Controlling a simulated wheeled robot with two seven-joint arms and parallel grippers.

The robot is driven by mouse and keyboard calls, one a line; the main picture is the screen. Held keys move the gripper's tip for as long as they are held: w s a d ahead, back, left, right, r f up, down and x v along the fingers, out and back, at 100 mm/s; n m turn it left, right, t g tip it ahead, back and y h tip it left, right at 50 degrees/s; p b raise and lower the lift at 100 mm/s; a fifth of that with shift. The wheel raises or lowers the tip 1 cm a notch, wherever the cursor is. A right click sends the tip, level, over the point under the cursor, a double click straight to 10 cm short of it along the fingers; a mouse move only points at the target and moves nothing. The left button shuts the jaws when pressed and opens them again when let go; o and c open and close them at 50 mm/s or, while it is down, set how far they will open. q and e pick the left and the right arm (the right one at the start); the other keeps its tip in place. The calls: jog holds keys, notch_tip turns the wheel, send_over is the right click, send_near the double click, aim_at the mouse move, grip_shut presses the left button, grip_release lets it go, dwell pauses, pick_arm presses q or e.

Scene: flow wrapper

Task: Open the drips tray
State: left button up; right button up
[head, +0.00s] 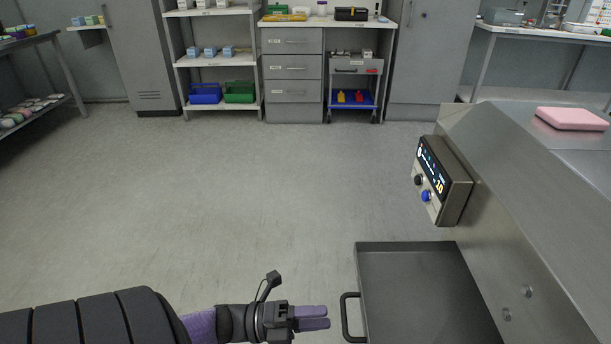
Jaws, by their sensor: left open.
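The drips tray (400,285) is a shallow dark metal tray at the bottom right of the head view. It sticks out to the left from the low side of the steel flow wrapper (530,240). Its dark bar handle (346,318) is on its left edge. My left gripper (328,317) is just left of the handle, with its purple fingers pointing at it. A small gap shows between fingertips and handle, and nothing is held. The near end of the tray is cut off by the frame. My right gripper is not in view.
A control panel (440,182) with knobs juts from the wrapper above the tray. A pink block (571,119) lies on the machine top. The grey floor (230,200) left of the tray is clear. Shelves (215,62), drawers (291,67) and a cart (354,85) stand along the back.

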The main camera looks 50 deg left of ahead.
pick_arm(q)
jog(key=v, duration=0.5)
